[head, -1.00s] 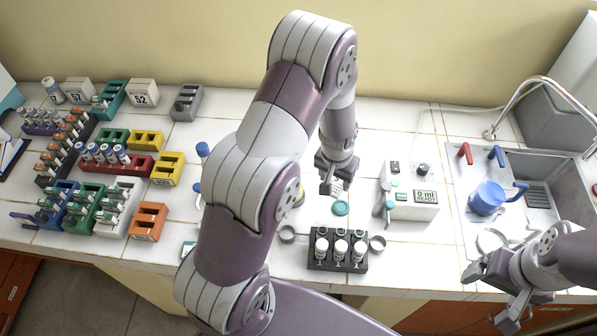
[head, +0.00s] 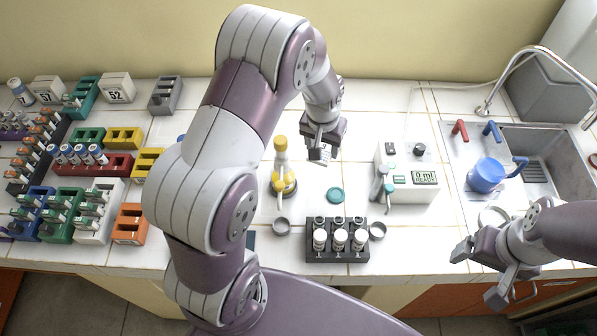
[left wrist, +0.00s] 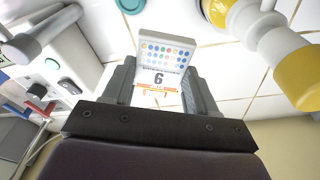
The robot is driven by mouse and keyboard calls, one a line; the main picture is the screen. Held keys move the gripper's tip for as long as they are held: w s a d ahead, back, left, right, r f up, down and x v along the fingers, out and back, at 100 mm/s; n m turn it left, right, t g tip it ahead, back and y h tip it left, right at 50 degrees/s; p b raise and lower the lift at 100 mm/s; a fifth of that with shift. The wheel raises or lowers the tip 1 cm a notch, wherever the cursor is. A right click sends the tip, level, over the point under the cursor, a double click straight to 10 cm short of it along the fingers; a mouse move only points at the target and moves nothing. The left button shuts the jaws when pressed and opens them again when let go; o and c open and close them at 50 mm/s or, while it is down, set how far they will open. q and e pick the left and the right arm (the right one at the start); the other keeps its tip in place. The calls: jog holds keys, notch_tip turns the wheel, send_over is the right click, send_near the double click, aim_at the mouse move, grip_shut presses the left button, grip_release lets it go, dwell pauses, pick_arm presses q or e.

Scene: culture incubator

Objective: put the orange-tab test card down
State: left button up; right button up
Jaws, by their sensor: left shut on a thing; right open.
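My left gripper (head: 322,152) is shut on the orange-tab test card (left wrist: 160,62) and holds it over the middle of the white counter. In the left wrist view the white card, with rows of coloured dots, a black 6 and an orange stripe, sits between the two fingers (left wrist: 158,90). In the head view the card is small and mostly hidden by the gripper. Whether it touches the counter cannot be told. My right gripper (head: 484,272) is open and empty at the front right, by the sink.
A yellow-capped bottle (head: 281,165) stands left of the left gripper, and a white meter (head: 412,183) stands to its right. A green lid (head: 335,195) and a black vial rack (head: 337,252) are nearer the front. Coloured racks, including an orange one (head: 129,236), fill the left.

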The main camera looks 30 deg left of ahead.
aim_at(320, 178)
pick_arm(q)
notch_tip(320, 178, down, 11)
jog(key=shift+f+p, duration=0.15)
jog(key=shift+p, duration=0.55)
jog(key=shift+d+f, duration=0.1)
jog(key=shift+f, duration=0.2)
jog(key=shift+f, duration=0.25)
jog(key=o, duration=0.7)
jog(key=shift+r, duration=0.1)
jog(key=shift+o, duration=0.2)
jog(key=shift+r, duration=0.15)
